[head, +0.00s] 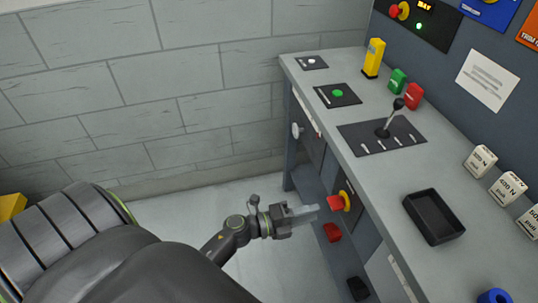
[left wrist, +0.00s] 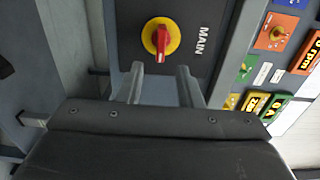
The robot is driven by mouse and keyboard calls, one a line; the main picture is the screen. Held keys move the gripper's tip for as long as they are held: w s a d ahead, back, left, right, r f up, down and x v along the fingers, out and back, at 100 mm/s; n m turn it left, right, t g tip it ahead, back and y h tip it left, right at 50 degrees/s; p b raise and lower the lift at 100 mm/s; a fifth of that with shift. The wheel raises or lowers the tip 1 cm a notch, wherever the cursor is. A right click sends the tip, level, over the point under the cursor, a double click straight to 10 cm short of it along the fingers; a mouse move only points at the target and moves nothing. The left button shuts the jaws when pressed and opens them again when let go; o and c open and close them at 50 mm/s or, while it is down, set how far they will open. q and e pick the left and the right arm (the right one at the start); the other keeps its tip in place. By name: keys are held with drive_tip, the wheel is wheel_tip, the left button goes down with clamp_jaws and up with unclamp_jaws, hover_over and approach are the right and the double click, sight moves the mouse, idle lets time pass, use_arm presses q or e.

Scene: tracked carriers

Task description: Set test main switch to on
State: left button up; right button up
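The main switch (head: 346,200) is a red handle on a yellow disc on the front of the grey bench. In the left wrist view the switch (left wrist: 161,38) sits on a dark plate lettered MAIN, and its handle lies across the lettering's upright direction. My left gripper (head: 312,212) is just left of the switch in the head view. In the left wrist view the two pale fingers of the gripper (left wrist: 162,72) are apart with nothing between them. The handle's end shows just beyond the gap between the fingertips. My right gripper is in neither view.
The bench top (head: 375,180) carries a lever panel (head: 375,140), a black tray (head: 433,217) and white weights (head: 481,160). A red block (head: 332,232) on the front sits below the switch. Another red and yellow knob (head: 400,10) is on the back panel. Floor left of the bench is clear.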

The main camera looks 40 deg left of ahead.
use_arm(q)
drive_tip(key=b+v, duration=0.1)
drive_tip(key=v, duration=1)
drive_tip(key=shift+s+b, duration=0.15)
drive_tip(key=shift+b, duration=0.15)
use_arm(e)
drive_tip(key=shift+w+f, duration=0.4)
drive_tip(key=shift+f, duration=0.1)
use_arm(q)
drive_tip(key=shift+a, duration=0.15)
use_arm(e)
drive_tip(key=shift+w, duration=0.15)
